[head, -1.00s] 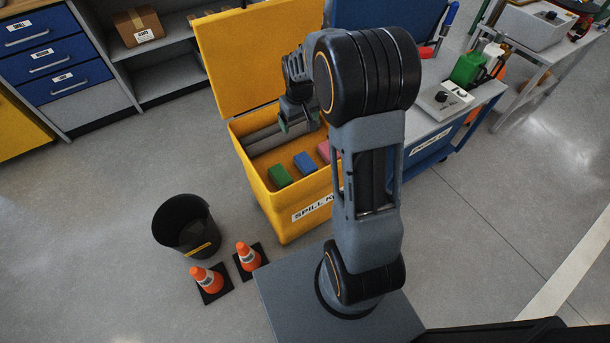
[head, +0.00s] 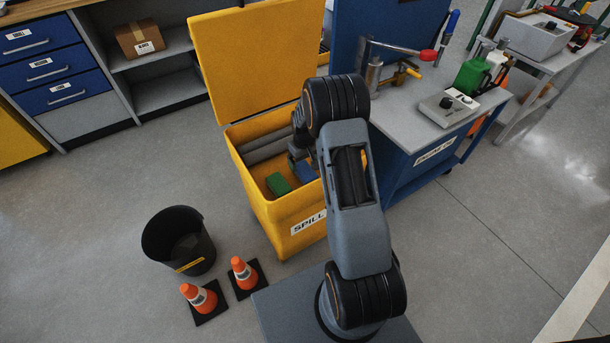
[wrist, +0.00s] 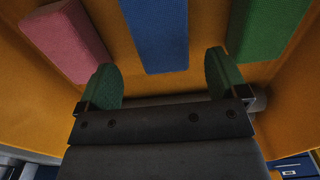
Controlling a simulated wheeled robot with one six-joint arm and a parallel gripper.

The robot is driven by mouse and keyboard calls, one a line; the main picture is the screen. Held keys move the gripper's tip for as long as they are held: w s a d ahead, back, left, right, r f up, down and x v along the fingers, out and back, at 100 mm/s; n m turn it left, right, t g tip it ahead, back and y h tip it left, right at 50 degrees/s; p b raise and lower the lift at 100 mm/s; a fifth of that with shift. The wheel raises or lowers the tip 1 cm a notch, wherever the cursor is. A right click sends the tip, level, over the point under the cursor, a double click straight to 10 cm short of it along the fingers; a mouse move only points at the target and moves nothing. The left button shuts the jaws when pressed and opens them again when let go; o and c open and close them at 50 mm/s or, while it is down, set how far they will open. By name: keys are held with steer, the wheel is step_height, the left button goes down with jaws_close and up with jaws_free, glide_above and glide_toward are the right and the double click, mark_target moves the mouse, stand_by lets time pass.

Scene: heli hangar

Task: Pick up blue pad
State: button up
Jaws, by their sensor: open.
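The blue pad (head: 307,170) lies inside the yellow spill kit bin (head: 289,211), right of the green pad (head: 278,184). In the wrist view the blue pad (wrist: 157,34) is centred between the pink pad (wrist: 66,40) on the left and the green pad (wrist: 262,28) on the right. My gripper (wrist: 164,80) is open and empty, its two green-faced fingertips spread to either side of the blue pad's near end. Contact is not visible. In the head view my arm hides the pink pad and most of my gripper.
The bin's lid (head: 252,55) stands open at the back. Grey rolls (head: 262,146) lie along the bin's far side. A blue engine cart (head: 405,170) stands close on the right. A black bucket (head: 178,240) and two orange cones (head: 199,297) stand on the floor at left.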

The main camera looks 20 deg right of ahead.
mark_target(303, 168)
steer(key=shift+a+f+b, duration=0.15)
steer(key=shift+f+b, duration=0.75)
steer(key=shift+f, duration=1.8)
steer(key=shift+c, duration=0.4)
steer(key=c, duration=0.9)
